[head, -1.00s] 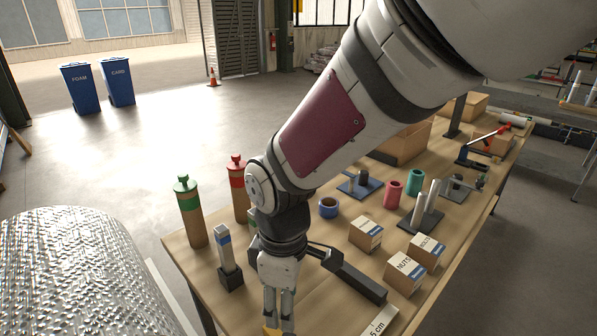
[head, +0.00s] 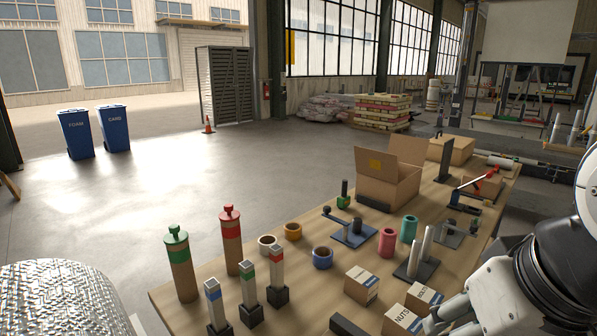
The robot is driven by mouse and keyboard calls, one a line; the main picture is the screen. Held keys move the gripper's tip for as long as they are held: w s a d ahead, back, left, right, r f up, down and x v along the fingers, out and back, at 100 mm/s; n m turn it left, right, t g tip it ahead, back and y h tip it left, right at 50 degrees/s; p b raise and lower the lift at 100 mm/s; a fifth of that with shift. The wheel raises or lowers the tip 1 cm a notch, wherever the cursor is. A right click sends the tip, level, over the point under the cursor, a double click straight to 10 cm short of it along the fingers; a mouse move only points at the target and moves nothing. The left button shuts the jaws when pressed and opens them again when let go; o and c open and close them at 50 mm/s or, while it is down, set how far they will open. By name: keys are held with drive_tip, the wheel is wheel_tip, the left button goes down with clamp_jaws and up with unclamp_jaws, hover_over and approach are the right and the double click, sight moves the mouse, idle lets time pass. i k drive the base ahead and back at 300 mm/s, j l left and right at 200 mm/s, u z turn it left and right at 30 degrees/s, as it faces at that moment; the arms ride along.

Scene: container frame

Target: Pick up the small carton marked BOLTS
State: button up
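Three small cardboard cartons with white and blue labels stand near the bench's front right. The carton at the back right of the group (head: 423,296) is where BOLTS was readable earlier; its lettering is hard to read now. The carton marked NUTS (head: 398,320) stands in front of it, cut by the bottom edge. A third carton (head: 361,284) stands to the left, its lettering unclear. My gripper (head: 437,321) is at the lower right, close beside the NUTS and BOLTS cartons and overlapping them in view. Whether it touches them or is open is unclear.
Coloured rolls, a stand with grey cylinders (head: 418,262) and a blue-based fixture (head: 351,235) lie behind the cartons. A dark bar (head: 346,326) lies to the left. An open cardboard box (head: 388,187) stands further back. Tall tubes (head: 180,267) stand at left.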

sight(419, 298)
drive_tip(key=l, duration=0.8)
drive_tip(key=i+l+u, duration=0.1)
drive_tip(key=l, duration=0.35)
drive_tip(key=i+l+u, duration=0.1)
drive_tip(key=l, duration=0.3)
drive_tip(key=i+l+u, duration=0.1)
drive_tip(key=l, duration=0.35)
drive_tip(key=i+l, duration=0.15)
drive_tip(key=l, duration=0.3)
drive_tip(key=u, duration=0.05)
